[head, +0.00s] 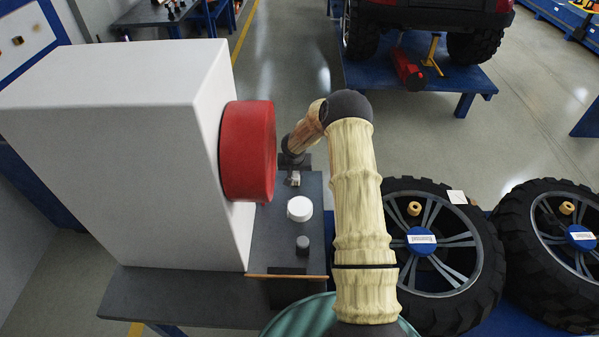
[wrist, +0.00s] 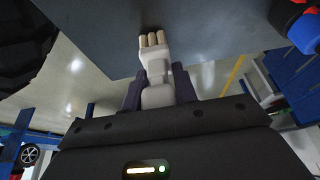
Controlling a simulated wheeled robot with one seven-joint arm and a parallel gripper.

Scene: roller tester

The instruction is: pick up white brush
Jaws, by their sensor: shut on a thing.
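The white brush (wrist: 157,72) has a pale body and tan bristle tips, seen in the wrist view against a dark grey surface. My gripper (wrist: 158,88) is shut on it, with a dark finger on either side of the body. In the head view my gripper (head: 294,160) is at the far end of the dark grey bench top, and a small pale part of the brush (head: 295,180) shows just in front of it. I cannot tell whether the bristles touch the surface. The rest of the gripper is partly hidden by my arm.
On the bench top (head: 262,240) stand a white round piece (head: 299,208) and a grey cylinder (head: 302,243). A white machine housing (head: 120,150) with a red roller (head: 249,150) rises on the left. Tyres (head: 440,250) lie on the right. Open floor (head: 290,60) is beyond.

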